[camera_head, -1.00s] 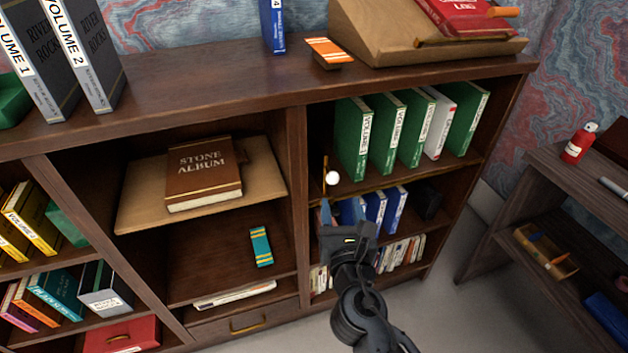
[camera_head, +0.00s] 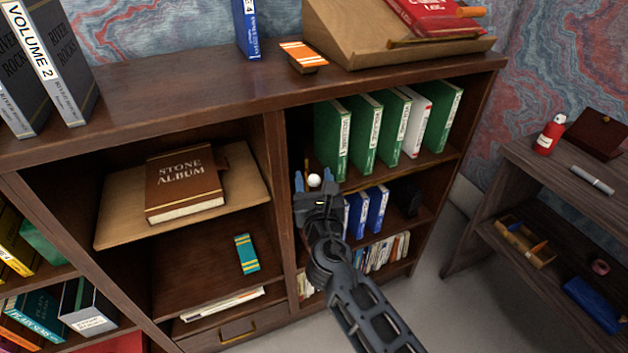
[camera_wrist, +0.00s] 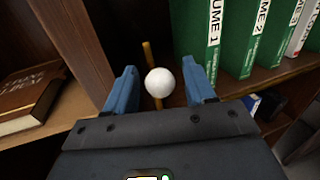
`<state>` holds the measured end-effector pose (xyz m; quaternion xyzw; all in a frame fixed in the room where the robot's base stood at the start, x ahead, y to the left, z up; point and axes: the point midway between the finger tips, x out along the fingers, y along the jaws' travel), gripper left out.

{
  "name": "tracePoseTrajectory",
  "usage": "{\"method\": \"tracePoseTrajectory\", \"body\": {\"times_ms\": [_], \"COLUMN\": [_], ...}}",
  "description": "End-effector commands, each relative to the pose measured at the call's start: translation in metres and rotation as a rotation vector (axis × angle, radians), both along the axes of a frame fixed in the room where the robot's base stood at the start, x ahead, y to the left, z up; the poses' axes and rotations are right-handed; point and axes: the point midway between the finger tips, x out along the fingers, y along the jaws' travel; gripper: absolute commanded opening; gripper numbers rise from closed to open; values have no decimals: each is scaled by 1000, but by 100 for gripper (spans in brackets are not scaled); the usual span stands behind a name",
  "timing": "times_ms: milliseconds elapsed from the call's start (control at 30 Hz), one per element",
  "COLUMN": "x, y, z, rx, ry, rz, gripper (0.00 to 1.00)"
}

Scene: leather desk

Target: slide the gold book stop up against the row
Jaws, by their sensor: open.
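The gold book stop, with a white ball knob (camera_wrist: 160,82) and a thin gold upright (camera_wrist: 149,55), stands on the upper right shelf, left of the row. The knob also shows in the head view (camera_head: 314,181). My gripper (camera_wrist: 163,88) is open, with one blue finger on each side of the knob; whether they touch it I cannot tell. The row is several green volumes (camera_head: 331,140) and one white volume (camera_head: 416,125), upright. A gap lies between the stop and the nearest green volume (camera_wrist: 199,40). The stop's base is mostly hidden by my gripper.
A wooden divider (camera_head: 275,165) stands close left of the stop. Blue books (camera_head: 376,208) fill part of the shelf below. The brown Stone Album (camera_head: 185,182) lies on a board in the left bay. A side desk (camera_head: 540,180) stands at the right.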

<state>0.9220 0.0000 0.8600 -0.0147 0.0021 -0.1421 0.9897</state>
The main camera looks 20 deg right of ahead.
Motion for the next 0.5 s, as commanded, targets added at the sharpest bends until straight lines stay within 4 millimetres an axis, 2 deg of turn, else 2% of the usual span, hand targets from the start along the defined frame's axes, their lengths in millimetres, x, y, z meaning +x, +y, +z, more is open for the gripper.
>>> {"method": "tracePoseTrajectory", "body": {"times_ms": [67, 500], "x": [0, 0], "y": [0, 0], "z": [0, 0], "rx": [0, 0], "ry": [0, 0], "rz": [0, 0], "gripper": [55, 12]}}
